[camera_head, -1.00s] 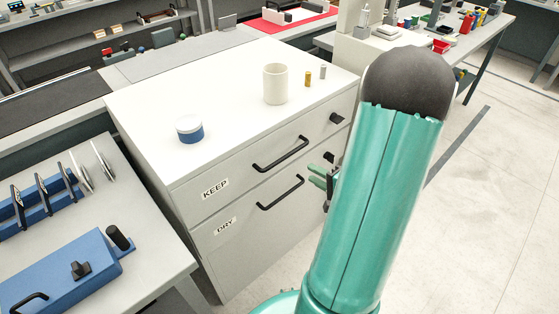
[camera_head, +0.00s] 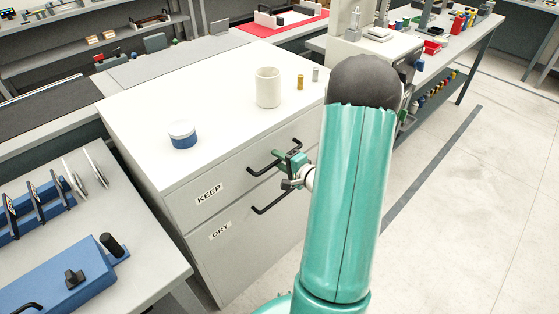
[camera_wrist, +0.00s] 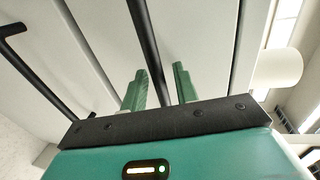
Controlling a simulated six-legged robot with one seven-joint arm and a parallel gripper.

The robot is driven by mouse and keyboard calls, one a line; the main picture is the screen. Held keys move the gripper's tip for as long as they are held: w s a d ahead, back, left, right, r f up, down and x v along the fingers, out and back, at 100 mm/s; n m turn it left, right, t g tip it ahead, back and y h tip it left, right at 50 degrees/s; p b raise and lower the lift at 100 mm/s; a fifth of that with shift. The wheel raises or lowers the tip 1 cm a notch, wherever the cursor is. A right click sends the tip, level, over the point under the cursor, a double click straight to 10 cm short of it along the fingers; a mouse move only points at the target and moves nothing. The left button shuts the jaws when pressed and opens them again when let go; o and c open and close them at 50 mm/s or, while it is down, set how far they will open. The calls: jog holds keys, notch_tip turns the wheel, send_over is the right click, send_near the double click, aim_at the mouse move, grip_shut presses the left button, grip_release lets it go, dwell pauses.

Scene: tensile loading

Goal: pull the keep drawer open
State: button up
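The keep drawer (camera_head: 236,178) is the upper drawer of a white cabinet, marked KEEP, and its front looks flush with the cabinet. Its black bar handle (camera_head: 259,171) is partly hidden by my gripper (camera_head: 291,161). In the wrist view, my gripper (camera_wrist: 160,82) has its two green fingers apart, with the handle bar (camera_wrist: 146,40) passing between them. Slim gaps show beside the bar, so the fingers do not look closed on it. My arm hides the right part of the drawer front.
Below is the DRY drawer's handle (camera_head: 275,197), also at left in the wrist view (camera_wrist: 42,70). A blue-and-white jar (camera_head: 183,136), a cream cup (camera_head: 268,87) and small vials (camera_head: 300,82) stand on the cabinet top. A bench with blue fixtures (camera_head: 62,277) is at left.

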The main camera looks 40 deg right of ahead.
jog(key=shift+c, duration=0.4)
grip_shut()
jog(key=shift+s, duration=0.15)
